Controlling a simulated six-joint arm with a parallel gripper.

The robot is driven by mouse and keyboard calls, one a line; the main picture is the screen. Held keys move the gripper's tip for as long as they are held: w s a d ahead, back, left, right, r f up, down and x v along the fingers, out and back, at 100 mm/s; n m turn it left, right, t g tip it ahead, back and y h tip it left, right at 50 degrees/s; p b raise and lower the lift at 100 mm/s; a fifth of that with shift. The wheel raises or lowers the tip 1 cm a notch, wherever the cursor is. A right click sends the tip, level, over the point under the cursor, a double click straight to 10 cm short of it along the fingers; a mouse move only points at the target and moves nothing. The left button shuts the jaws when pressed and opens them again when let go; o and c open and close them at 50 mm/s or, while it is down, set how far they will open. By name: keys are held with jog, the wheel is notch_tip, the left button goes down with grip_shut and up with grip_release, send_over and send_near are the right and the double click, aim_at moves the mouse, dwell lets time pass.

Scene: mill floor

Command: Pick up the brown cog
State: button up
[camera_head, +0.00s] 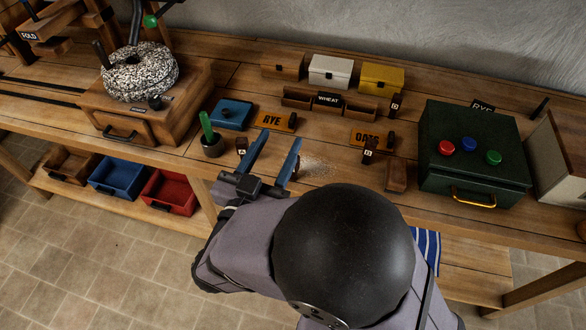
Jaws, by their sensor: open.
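My gripper (279,142) is over the front middle of the wooden bench. Its two blue fingers are spread apart with nothing visible between them. I cannot make out a brown cog for certain. A small brown thing (296,168) shows beside the right finger, partly hidden, too small to identify. A round brown thing (581,231) is cut off at the right edge, and its shape is unclear. My arm hides part of the bench front.
A green-handled tool in a dark pot (212,146) and a blue box (231,114) stand left of my gripper. A dark green box (474,152) with coloured knobs is right. A millstone (140,72) is left.

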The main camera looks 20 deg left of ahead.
notch_tip(320, 180, down, 16)
jog(key=w+p, duration=0.1)
jog(key=w, duration=0.1)
jog(key=w+d+p, duration=0.1)
jog(key=w, duration=0.1)
jog(key=w+p, duration=0.1)
jog(key=w, duration=0.2)
jog(key=shift+d+r, duration=0.15)
jog(key=shift+r, duration=0.05)
jog(key=shift+w+f, duration=0.1)
jog(key=shift+w, duration=0.3)
jog(key=c, duration=1.1)
